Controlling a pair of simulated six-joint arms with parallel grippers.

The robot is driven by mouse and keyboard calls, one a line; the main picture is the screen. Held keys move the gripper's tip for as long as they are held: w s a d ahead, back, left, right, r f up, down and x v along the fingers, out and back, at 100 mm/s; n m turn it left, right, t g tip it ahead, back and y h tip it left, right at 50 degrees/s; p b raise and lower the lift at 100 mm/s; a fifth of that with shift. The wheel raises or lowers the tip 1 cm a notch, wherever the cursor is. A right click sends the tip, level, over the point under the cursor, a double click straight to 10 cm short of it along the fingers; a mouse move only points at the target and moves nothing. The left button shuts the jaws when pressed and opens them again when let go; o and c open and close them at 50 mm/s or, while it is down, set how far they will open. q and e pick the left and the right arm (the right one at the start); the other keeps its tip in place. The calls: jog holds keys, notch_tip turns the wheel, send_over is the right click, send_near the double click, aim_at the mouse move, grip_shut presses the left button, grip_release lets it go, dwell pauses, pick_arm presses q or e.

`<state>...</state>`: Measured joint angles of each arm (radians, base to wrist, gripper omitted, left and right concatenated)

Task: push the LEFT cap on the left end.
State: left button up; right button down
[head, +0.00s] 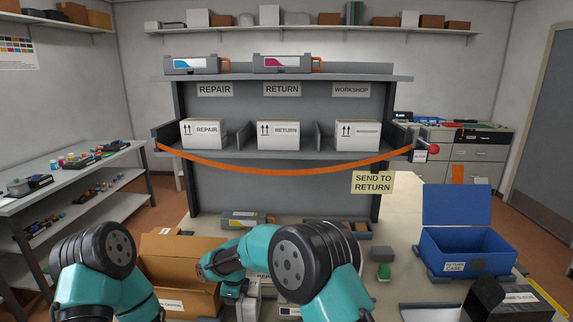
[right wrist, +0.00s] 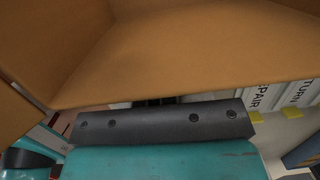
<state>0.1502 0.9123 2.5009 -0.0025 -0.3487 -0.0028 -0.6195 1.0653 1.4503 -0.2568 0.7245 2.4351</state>
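No left cap can be made out on a cartridge end. A grey cartridge with a yellow label (head: 243,220) lies at the back of the table, partly hidden by my right arm. Grey cartridges with a cyan label (head: 190,65) and a magenta label (head: 282,64), each with an orange part at its right end, stand on the top shelf. My right gripper (head: 232,291) is low beside the open cardboard box, mostly hidden by my arm; its fingers cannot be made out. The right wrist view shows box cardboard (right wrist: 190,50) close ahead. My left gripper is out of view.
The open cardboard box (head: 180,246) stands left of centre. A blue open case (head: 466,262) stands at the right, with a black box (head: 490,298) in front. A small green-topped block (head: 383,269) sits left of it. White REPAIR (head: 204,134) and RETURN (head: 278,135) cartons fill shelf bays.

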jog(key=shift+s+d+f, duration=0.25)
jog(key=shift+d+f, duration=0.05)
jog(key=shift+f, duration=0.3)
jog(key=shift+s+d+f, duration=0.2)
jog(key=shift+d+f, duration=0.1)
jog(key=shift+f, duration=0.3)
jog(key=shift+d, duration=1.2)
jog(key=shift+w+a, duration=0.1)
jog(key=shift+a, duration=1.9)
jog(key=shift+r, duration=0.15)
notch_tip(320, 180, up, 8)
jog(key=shift+w+a+r, duration=0.15)
jog(key=shift+a+r, duration=0.05)
jog(key=shift+d, duration=0.1)
